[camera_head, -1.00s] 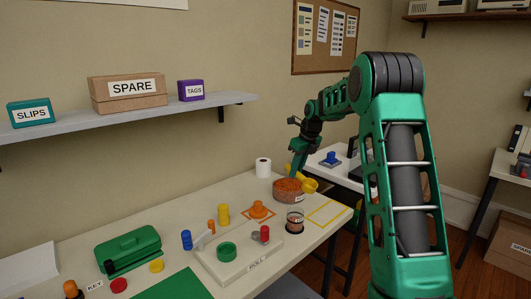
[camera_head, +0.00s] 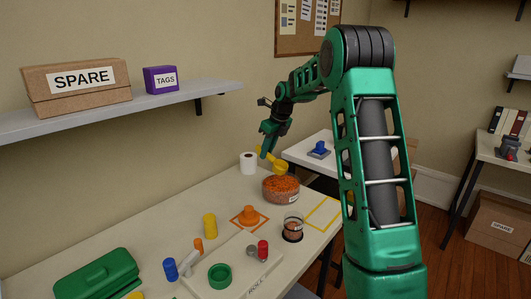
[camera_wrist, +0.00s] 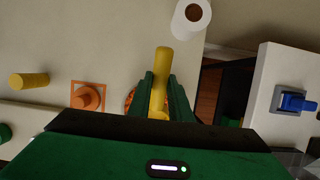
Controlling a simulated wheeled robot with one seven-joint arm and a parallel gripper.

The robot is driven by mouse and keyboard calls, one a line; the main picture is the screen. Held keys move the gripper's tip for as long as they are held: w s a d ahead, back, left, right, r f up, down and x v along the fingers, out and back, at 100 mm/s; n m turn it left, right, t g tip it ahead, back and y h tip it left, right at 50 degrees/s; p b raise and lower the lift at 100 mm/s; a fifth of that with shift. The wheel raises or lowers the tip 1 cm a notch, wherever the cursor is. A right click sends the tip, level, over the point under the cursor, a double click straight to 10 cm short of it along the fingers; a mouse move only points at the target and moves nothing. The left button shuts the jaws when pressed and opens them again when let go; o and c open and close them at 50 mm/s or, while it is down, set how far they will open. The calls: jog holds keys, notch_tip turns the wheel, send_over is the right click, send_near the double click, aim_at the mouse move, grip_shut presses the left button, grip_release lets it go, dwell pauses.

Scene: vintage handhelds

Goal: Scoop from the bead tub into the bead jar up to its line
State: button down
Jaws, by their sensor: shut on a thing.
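My gripper (camera_head: 267,148) is shut on the handle of a yellow scoop (camera_head: 280,167). The scoop's bowl is just above the back of the bead tub (camera_head: 281,197), a round clear tub of orange beads. What the bowl holds is too small to tell. In the wrist view the scoop's handle (camera_wrist: 161,78) stands between my green fingers (camera_wrist: 161,95), and the tub is mostly hidden behind them. The clear bead jar (camera_head: 293,225) stands in front of the tub, in a dark ring. It has brownish content low down; its line cannot be made out.
A paper roll (camera_head: 248,163) stands left of the tub. An orange knob piece (camera_head: 249,215), a yellow cylinder (camera_head: 209,226) and a pale board (camera_head: 235,272) with small pieces lie in front. A yellow-outlined area (camera_head: 323,213) right of the jar is empty.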

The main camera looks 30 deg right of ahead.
aim_at(276, 164)
jog(key=shift+s+d+f+t+y, duration=0.25)
jog(key=shift+s+d+t+y, duration=0.05)
jog(key=shift+s+t, duration=0.4)
jog(key=s+t, duration=0.1)
jog(key=s+f+t+y, duration=0.1)
jog(key=t, duration=0.1)
jog(key=shift+d, duration=0.35)
jog(key=shift+f, duration=0.45)
jog(key=shift+s+d+f, duration=0.1)
jog(key=shift+s+f, duration=0.15)
jog(key=shift+f, duration=0.3)
jog(key=shift+s+d+f, duration=0.1)
jog(key=shift+s+f, duration=0.1)
jog(key=shift+f, duration=0.35)
jog(key=shift+s+d+f, duration=0.2)
jog(key=shift+s+f, duration=0.4)
jog(key=shift+f, duration=0.15)
